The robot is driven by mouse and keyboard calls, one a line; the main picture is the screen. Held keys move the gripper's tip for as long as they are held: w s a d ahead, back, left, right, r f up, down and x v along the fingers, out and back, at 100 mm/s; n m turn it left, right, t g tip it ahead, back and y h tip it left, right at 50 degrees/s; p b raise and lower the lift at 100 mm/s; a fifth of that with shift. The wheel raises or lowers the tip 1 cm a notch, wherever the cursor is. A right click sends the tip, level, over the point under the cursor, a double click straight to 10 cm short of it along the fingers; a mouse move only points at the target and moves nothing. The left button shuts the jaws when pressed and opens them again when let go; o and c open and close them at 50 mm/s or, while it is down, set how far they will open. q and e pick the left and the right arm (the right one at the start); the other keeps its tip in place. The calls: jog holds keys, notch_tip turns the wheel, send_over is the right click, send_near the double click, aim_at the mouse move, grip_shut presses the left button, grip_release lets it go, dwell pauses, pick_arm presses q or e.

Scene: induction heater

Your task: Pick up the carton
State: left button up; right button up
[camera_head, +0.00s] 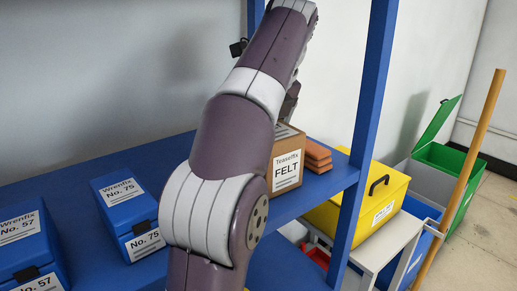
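The carton (287,164) is a brown cardboard box with a white label reading "Teasefix FELT". It stands on the blue shelf, and its left side is hidden behind my arm. One purple and grey arm of mine, apparently the left, rises from the bottom of the view and leans right towards the top. A small dark part shows behind this arm just above the carton. It may belong to the wrist or gripper, but no fingers can be made out. I cannot tell whether anything touches the carton. My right gripper is not in view.
Orange-brown blocks (317,154) lie stacked right of the carton. Blue Wrenfix boxes (126,216) stand on the shelf (80,171) at left. A blue upright (373,88) bounds the shelf at right. Beyond are a yellow toolbox (367,207), green bin (440,158) and wooden pole (467,165).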

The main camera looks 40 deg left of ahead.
pick_arm(q)
jog(key=shift+f, duration=0.1)
jog(key=c, duration=0.9)
